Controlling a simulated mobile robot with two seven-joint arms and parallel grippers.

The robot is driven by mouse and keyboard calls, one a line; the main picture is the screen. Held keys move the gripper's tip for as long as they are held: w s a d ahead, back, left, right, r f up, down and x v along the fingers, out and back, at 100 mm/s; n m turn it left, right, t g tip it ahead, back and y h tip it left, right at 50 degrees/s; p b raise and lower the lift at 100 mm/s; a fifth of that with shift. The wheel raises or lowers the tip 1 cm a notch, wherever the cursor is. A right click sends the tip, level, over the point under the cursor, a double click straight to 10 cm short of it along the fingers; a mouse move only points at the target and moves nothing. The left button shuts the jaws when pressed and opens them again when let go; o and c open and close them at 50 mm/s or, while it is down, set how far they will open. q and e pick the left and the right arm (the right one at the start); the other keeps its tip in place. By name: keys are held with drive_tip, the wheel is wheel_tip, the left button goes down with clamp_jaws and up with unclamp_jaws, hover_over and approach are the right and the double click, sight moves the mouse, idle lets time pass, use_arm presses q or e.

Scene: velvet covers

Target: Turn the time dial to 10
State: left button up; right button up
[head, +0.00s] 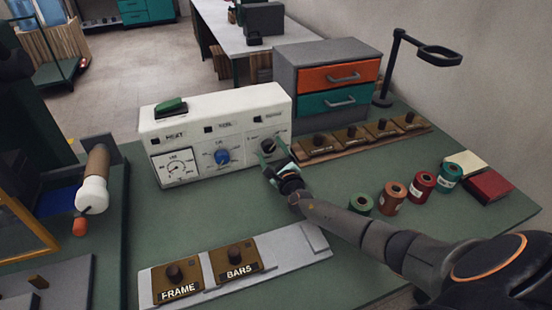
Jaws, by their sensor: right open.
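A white control box (220,112) stands on the green table. I cannot tell whether the fingers touch the dial. The gripper hides part of the dial and its scale, so its setting is unreadable. My left gripper is not in view.
A drawer cabinet (327,80) and a lamp (398,65) stand behind. Several brown stamp blocks lie in a row on a wooden rack (365,137). Colored spools (391,199) sit right of my arm. A grey tray (292,252) holds the FRAME and BARS blocks in front.

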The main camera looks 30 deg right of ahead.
drive_tip(key=p+v, duration=0.2)
drive_tip(key=v, duration=0.9)
drive_tip(key=shift+d, duration=0.1)
drive_tip(key=shift+s, duration=0.65)
